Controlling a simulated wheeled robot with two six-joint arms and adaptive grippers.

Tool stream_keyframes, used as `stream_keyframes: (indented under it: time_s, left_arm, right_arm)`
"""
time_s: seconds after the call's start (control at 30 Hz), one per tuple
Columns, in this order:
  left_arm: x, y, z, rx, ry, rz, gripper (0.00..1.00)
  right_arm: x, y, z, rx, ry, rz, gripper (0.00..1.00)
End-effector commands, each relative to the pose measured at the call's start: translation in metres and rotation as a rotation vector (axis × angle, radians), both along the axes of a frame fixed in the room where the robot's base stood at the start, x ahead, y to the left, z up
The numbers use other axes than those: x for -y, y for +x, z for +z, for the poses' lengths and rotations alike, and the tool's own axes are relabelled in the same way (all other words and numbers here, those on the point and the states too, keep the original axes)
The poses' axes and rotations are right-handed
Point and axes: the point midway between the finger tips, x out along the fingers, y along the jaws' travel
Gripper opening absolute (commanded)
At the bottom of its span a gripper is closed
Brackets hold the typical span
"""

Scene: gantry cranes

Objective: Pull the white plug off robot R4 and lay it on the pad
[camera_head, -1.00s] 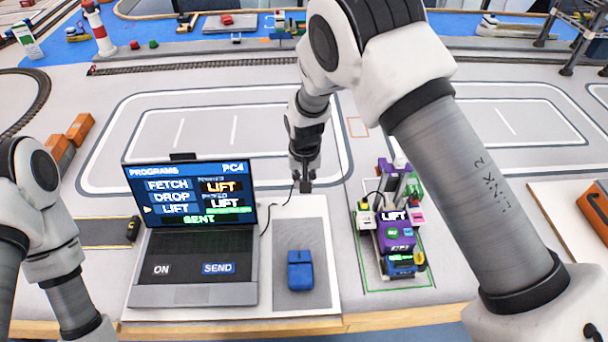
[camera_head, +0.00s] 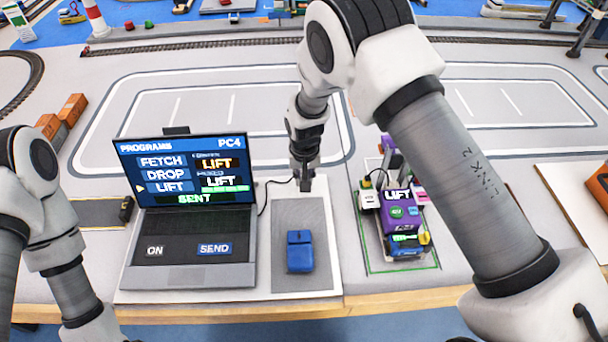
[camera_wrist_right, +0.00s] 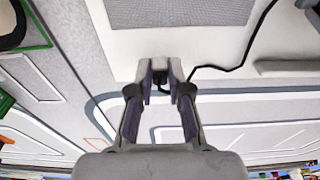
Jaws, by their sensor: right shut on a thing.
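My right gripper (camera_head: 306,180) is shut on the plug, just beyond the far edge of the grey pad (camera_head: 290,275). In the right wrist view, the fingertips (camera_wrist_right: 160,75) close around a small dark piece; a black cable (camera_wrist_right: 225,68) runs from it to the right. The plug's white body cannot be made out between the fingers. Whether it touches the white board is unclear. A blue mouse (camera_head: 300,252) lies on the pad. The purple robot (camera_head: 397,213), taken as R4, stands right of the pad, apart from the gripper. My left gripper is out of view.
An open laptop (camera_head: 190,245) labelled PC4 stands left of the pad on the white board (camera_head: 333,240). The pad is bare in front of and behind the mouse. A green outline (camera_head: 385,271) surrounds the robot. My right arm covers the area right of it.

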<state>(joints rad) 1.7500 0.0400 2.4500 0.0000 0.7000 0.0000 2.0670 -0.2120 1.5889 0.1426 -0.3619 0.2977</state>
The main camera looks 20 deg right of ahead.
Motion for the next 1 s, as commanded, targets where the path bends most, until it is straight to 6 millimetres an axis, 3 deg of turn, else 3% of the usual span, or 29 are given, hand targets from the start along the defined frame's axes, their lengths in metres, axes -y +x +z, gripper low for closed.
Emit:
stream_keyframes:
  time_s: [1.0]
  left_arm:
    - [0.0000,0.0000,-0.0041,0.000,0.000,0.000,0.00]
  right_arm:
    - [0.0000,0.0001,-0.0070,0.000,0.000,0.000,0.00]
